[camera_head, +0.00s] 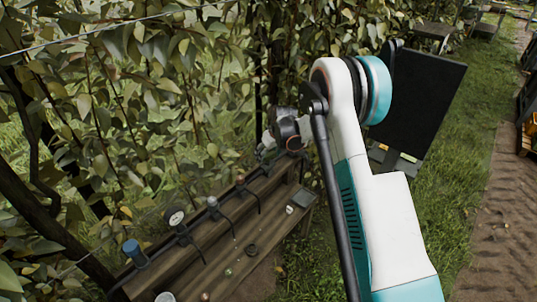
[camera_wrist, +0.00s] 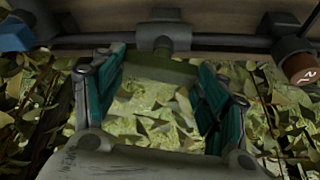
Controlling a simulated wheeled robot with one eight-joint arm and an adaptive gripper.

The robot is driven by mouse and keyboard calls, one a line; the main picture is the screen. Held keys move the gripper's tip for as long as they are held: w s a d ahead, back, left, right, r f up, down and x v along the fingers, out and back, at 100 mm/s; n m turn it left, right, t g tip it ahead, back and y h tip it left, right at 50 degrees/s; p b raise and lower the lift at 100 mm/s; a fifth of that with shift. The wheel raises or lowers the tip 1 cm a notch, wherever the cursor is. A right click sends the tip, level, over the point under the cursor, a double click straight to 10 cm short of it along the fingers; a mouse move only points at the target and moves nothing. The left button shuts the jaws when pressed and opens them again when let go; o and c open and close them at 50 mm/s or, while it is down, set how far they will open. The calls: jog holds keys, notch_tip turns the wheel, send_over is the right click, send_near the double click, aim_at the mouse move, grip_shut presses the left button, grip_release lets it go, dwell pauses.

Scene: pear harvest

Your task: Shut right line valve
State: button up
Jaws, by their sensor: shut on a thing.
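In the wrist view my gripper (camera_wrist: 162,64) has its two teal-padded fingers on either side of a dark green bar-like handle (camera_wrist: 160,70). The fingers are shut on this handle, which spans the space between them. A grey valve body (camera_wrist: 165,30) sits just beyond the handle on a dark horizontal pipe (camera_wrist: 222,41). In the head view my gripper is at the far end of the wooden bench, mostly hidden behind my wrist and arm. The valve cannot be made out there, and I cannot tell how far the handle is turned.
The stepped wooden bench (camera_head: 190,262) carries a blue-capped fitting (camera_head: 135,252), a round gauge (camera_head: 175,217) and several small fittings. Leafy branches (camera_head: 110,110) crowd behind it. In the wrist view a brown round cap (camera_wrist: 300,68) is at right. Grass (camera_head: 455,180) lies open at right.

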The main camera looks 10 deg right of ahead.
jog(key=m+h, duration=0.1)
jog(key=m, duration=0.2)
jog(key=shift+a+m, duration=0.15)
jog(key=shift+m, duration=0.25)
jog(key=m+h, duration=0.1)
jog(key=m, duration=0.2)
jog(key=shift+a+m+h+b, duration=0.1)
jog(key=shift+m+h+b, duration=0.2)
jog(key=shift+h+b, duration=0.1)
jog(key=m+h, duration=0.1)
jog(key=m, duration=0.2)
jog(key=shift+a+m+g, duration=0.1)
jog(key=shift+m+g, duration=0.2)
jog(key=shift+w+m+g+h, duration=0.1)
jog(key=shift+m+g+h, duration=0.45)
jog(key=shift+m, duration=1.35)
jog(key=o, duration=1)
jog(key=shift+h, duration=0.25)
jog(key=shift+o, duration=0.2)
jog(key=v, duration=1.2)
